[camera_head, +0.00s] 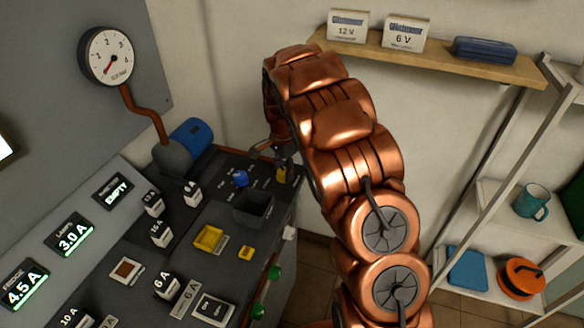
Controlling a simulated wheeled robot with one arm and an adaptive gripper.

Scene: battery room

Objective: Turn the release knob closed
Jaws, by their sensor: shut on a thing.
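My copper arm reaches over the far right corner of the dark console. My gripper (282,163) is small and dark there, partly hidden by the arm. It is shut on a small yellow piece (281,175), which looks like the release knob, though its label is too small to read. How far the knob is turned cannot be told. A blue knob (240,178) stands just left of it, apart from the gripper.
The console (210,215) holds an open dark box (252,207), a yellow tray (209,238) and several labelled blocks. Green knobs (274,272) stick out from its side. A gauge (108,55) hangs at left. A shelf (430,60) and a rack (490,200) stand right.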

